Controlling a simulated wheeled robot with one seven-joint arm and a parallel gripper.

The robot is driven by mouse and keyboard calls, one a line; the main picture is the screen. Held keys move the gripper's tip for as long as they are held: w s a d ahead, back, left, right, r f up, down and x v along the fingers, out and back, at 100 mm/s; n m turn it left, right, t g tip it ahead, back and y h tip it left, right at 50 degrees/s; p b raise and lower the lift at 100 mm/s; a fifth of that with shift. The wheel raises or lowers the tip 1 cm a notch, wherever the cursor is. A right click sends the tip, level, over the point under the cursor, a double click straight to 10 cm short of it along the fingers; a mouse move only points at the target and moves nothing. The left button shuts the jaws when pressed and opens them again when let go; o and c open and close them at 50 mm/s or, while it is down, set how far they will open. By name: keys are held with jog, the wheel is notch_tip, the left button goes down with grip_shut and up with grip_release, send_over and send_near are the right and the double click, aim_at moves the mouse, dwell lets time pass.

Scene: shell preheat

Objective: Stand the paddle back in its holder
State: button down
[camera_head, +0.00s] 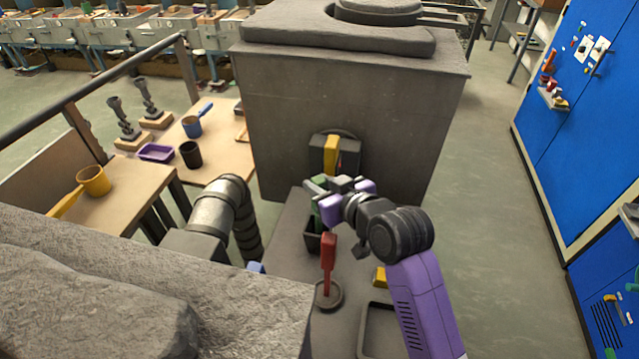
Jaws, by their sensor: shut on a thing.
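My gripper (336,188), with purple and grey parts, is in front of the large grey furnace block. It is shut on a narrow green piece, which I take to be the paddle (317,222); the fingers and wrist hide much of it. The paddle's green lower part shows below the fingers, at the dark open-topped box (313,241), which looks like its holder. The paddle looks roughly upright. I cannot tell whether it rests on the holder's bottom or is still held up.
A red-handled tool (328,252) stands on a round base (328,295) close in front of the holder. A dark tray (377,330) and a yellow block (379,277) lie nearer. The furnace block (350,105) rises behind. A ribbed pipe (243,215) stands left.

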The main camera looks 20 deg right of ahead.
jog(key=c, duration=1.2)
grip_release()
jog(key=shift+f, duration=0.15)
jog(key=shift+o, duration=0.2)
jog(key=shift+r, duration=0.25)
jog(key=b+v, duration=0.1)
jog(key=v, duration=1.1)
